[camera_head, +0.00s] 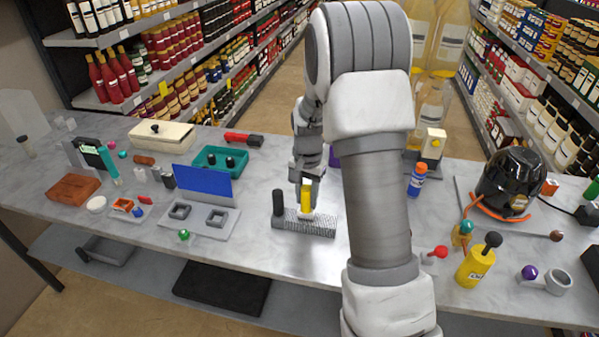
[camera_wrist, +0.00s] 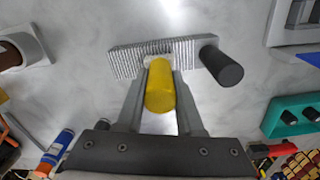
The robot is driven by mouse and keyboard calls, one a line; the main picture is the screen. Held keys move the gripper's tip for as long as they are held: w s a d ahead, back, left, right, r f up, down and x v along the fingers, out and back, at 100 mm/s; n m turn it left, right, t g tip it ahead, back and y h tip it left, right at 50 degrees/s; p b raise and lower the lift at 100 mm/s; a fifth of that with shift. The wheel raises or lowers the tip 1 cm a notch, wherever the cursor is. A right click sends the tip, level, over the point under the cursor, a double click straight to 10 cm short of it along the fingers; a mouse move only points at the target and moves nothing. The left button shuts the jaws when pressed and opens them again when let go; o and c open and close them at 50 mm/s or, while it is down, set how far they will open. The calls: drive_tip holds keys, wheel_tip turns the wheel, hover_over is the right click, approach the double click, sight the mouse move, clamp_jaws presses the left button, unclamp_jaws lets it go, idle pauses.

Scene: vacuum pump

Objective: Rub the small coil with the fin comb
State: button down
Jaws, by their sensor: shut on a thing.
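The small coil (camera_head: 310,227) is a grey finned block on the marble table, with a dark upright cylinder (camera_head: 278,203) at its left end. In the wrist view the coil (camera_wrist: 128,60) lies across the top, with the dark cylinder (camera_wrist: 222,66) at its right. My gripper (camera_head: 306,182) is above the coil, shut on the yellow handle of the fin comb (camera_head: 306,196). In the wrist view the yellow handle (camera_wrist: 160,86) sits between my fingers (camera_wrist: 159,95). The comb's pale end is at the coil's fins; whether it touches them is hard to tell.
Left of the coil is a grey plate (camera_head: 225,222) with square blocks and a blue panel (camera_head: 202,185). A teal tray (camera_head: 219,160) stands behind. Right of my arm are a blue bottle (camera_head: 417,180), a yellow can (camera_head: 475,266) and a black round machine (camera_head: 511,182). Bare table lies before the coil.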

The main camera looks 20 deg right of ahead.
sight(309, 188)
drive_tip(key=r, duration=0.2)
drive_tip(key=r+p, duration=0.1)
drive_tip(key=shift+s+d+r+p, duration=0.1)
drive_tip(key=shift+d+r+p, duration=0.1)
drive_tip(key=shift+r+p, duration=1.5)
drive_tip(key=shift+r, duration=0.8)
